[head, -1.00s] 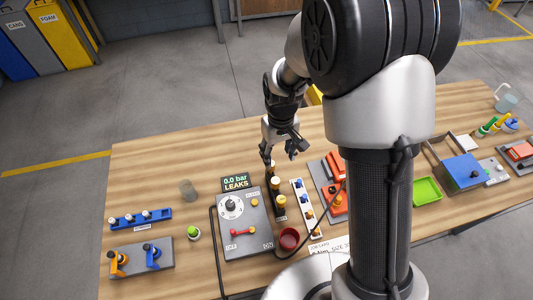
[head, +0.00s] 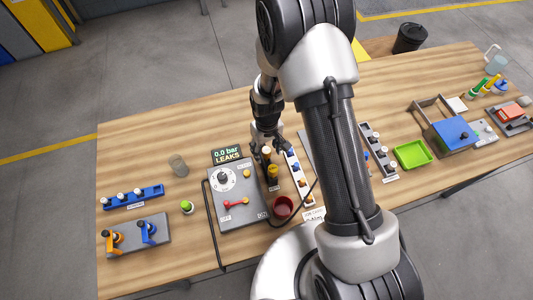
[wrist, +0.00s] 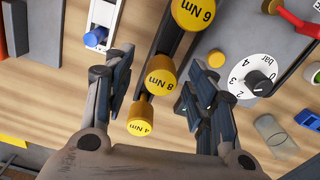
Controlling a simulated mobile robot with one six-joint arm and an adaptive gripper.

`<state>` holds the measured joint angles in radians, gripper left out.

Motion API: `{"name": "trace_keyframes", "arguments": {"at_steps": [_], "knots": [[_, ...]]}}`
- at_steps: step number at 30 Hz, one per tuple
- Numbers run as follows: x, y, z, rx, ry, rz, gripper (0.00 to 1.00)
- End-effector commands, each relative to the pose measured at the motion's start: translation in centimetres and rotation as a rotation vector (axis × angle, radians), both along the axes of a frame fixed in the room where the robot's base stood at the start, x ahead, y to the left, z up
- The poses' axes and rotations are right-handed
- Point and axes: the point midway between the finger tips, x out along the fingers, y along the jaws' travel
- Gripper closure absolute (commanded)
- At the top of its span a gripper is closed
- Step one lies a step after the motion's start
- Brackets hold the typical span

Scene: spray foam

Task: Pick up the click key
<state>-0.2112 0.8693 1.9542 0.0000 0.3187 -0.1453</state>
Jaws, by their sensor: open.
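The click keys have yellow round caps and stand in a dark narrow rack (head: 273,184). In the wrist view the caps read 6 Nm (wrist: 193,12), 8 Nm (wrist: 161,73) and 4 Nm (wrist: 141,127). The task does not name which of them it means. My gripper (wrist: 163,76) is open, with one finger to each side of the row and the 8 Nm cap between them. No cap is held. In the head view my gripper (head: 268,143) is just above the far end of the rack and partly hides it.
A grey panel (head: 239,207) with a dial and a red lever stands left of the rack. A white strip (head: 300,184) with blue and orange parts is close on the right. A dark red cup (head: 283,207) stands in front. A glass (head: 178,165) is further left.

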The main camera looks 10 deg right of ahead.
Motion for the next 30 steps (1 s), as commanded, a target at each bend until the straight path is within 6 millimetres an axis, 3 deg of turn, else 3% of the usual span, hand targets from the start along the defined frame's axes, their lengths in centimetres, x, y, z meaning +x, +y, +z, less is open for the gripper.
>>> {"name": "trace_keyframes", "arguments": {"at_steps": [5, 14, 30], "knots": [[-0.1, 0.1, -2.4, 0.000, 0.001, 0.000, 0.49], [0.0, 0.1, -2.7, 0.000, -0.001, 0.000, 0.49], [-0.1, 0.1, -2.6, 0.000, -0.001, 0.000, 0.85]]}}
